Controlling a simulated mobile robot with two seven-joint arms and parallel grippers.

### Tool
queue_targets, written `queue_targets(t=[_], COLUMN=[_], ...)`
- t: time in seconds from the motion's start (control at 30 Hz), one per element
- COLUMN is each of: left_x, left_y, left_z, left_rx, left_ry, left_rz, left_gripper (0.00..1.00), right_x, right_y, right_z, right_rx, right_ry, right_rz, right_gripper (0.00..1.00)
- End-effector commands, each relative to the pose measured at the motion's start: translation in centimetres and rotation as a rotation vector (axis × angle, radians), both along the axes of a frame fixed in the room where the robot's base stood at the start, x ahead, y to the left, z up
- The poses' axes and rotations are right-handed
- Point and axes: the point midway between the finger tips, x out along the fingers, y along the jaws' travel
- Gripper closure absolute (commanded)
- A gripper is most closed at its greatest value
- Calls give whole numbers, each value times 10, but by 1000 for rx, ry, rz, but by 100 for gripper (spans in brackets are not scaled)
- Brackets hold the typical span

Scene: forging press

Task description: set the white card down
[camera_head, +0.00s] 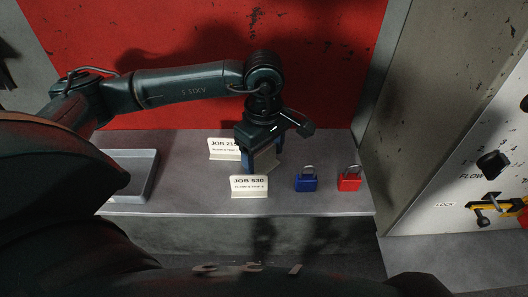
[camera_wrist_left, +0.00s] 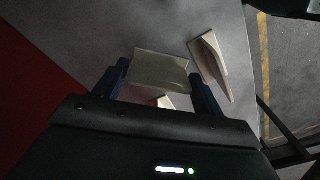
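My left gripper (camera_head: 264,158) points down over the grey shelf. Its two dark blue fingers stand at opposite side edges of a white card (camera_head: 265,160), which is held between them. The left wrist view shows the same card (camera_wrist_left: 160,70) between the fingers (camera_wrist_left: 160,88), its lettering not visible. A second white card reading JOB 530 (camera_head: 249,187) stands just in front of the gripper, and a third, JOB 215 (camera_head: 223,149), stands behind to the left, partly hidden by the gripper. Whether the held card touches the shelf cannot be told. My right gripper is not in view.
A blue padlock (camera_head: 306,179) and a red padlock (camera_head: 349,179) stand on the shelf (camera_head: 200,204) right of the cards. A grey tray (camera_head: 148,178) lies at the left. A red wall is behind; a panel with a black knob (camera_head: 493,163) is at the right.

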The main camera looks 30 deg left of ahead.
Motion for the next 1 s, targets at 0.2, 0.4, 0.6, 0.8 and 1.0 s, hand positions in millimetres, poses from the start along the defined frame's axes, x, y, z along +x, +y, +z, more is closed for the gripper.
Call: queue_targets(t=[0.2, 0.4, 0.6, 0.8, 1.0], left_x=[0, 0, 1, 2, 1], left_y=[0, 0, 0, 0, 0], left_z=[1, 1, 10, 50, 93], left_rx=[0, 0, -1, -2, -1], left_ry=[0, 0, -4, -8, -6], left_rz=[0, 0, 0, -1, 0], left_gripper=[12, 12, 12, 12, 12], right_x=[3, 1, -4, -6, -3], right_y=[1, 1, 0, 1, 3], right_z=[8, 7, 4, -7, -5], right_rx=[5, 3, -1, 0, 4], right_ry=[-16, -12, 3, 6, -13], right_rz=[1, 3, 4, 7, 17], right_gripper=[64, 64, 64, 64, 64])
